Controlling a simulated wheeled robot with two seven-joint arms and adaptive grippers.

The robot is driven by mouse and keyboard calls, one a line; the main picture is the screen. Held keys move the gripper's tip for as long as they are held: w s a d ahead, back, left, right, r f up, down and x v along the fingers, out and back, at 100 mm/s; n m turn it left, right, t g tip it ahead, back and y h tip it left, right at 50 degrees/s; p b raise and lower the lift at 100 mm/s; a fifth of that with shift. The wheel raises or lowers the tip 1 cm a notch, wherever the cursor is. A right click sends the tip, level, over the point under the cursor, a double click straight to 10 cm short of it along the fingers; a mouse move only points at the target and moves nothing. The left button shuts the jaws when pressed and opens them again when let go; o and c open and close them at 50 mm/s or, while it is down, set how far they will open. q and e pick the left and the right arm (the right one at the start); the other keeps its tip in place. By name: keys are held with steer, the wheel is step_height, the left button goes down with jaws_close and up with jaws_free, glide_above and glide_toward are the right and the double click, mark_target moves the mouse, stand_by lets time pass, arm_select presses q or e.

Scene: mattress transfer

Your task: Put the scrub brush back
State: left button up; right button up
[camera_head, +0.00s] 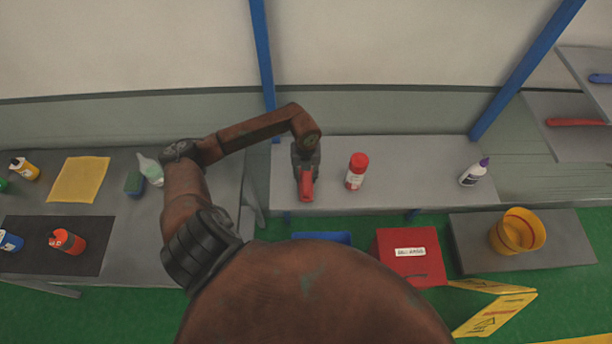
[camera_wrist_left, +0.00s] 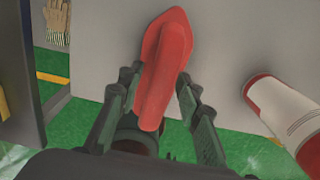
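The red scrub brush (camera_head: 306,184) is at my left gripper (camera_head: 305,172), over the grey bench (camera_head: 430,190). In the left wrist view the brush (camera_wrist_left: 165,60) lies lengthwise between the two dark fingers (camera_wrist_left: 158,85) of the left gripper. The fingertips appear to touch its sides, and its pointed end reaches beyond them. Whether the brush touches the bench is hard to tell. My right gripper is not in view.
Blue posts (camera_head: 264,60) rise behind.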

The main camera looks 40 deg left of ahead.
arm_select(q)
steer(key=shift+r, duration=0.15)
step_height(320, 180, up, 12)
steer(key=b, duration=0.3)
stand_by(0.4)
stand_by(0.4)
